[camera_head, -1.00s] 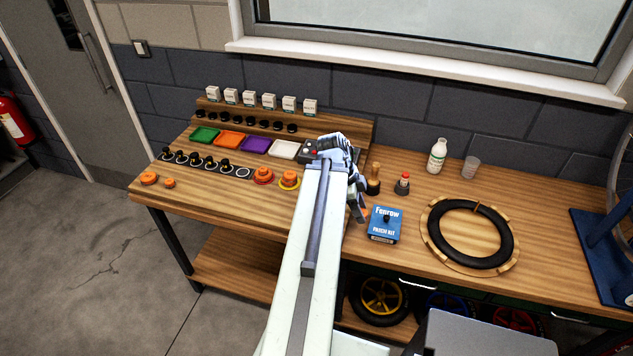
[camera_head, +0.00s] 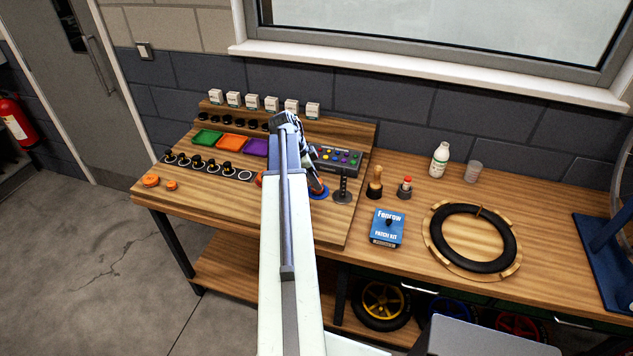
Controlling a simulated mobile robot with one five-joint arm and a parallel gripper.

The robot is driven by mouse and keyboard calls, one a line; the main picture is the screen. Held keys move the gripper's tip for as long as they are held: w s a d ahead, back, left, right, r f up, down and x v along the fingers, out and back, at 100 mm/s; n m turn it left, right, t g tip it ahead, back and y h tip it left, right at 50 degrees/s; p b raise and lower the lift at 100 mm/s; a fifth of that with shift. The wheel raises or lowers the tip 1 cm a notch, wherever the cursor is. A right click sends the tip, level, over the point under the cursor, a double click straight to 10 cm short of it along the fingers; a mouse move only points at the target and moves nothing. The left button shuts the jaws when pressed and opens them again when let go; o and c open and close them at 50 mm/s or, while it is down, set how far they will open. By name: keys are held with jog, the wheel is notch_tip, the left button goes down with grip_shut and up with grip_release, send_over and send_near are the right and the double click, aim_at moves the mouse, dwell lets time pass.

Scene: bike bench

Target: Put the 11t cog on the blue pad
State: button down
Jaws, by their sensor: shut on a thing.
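My gripper (camera_head: 316,184) points down just over the blue pad (camera_head: 319,195), at the right of the sloping board. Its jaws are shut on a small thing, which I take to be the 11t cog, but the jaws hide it. I cannot tell whether it touches the pad. The blue pad shows only as a thin rim around and below the fingertips. Several small black parts (camera_head: 199,165) stand in a row on a dark strip at the left; their markings are too small to read.
Two orange pieces (camera_head: 151,180) lie at the board's left front. Green (camera_head: 207,137), orange and purple trays lie behind. A black post (camera_head: 343,188) stands close right of my gripper, with a button panel (camera_head: 337,157) behind. A blue patch kit (camera_head: 387,227) lies further right.

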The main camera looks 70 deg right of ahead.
jog(key=shift+w+d+f, duration=0.1)
jog(key=shift+w+d, duration=0.1)
jog(key=shift+d, duration=0.55)
jog(key=shift+w+d, duration=0.15)
jog(key=shift+d, duration=0.55)
jog(key=f+b, duration=0.4)
jog(key=shift+w+d, duration=0.1)
jog(key=shift+d, duration=0.2)
jog(key=shift+r, duration=0.2)
jog(key=c, duration=1.3)
grip_release()
jog(key=shift+f, duration=0.2)
jog(key=o, duration=0.4)
jog(key=shift+o, duration=0.2)
jog(key=shift+r, duration=0.1)
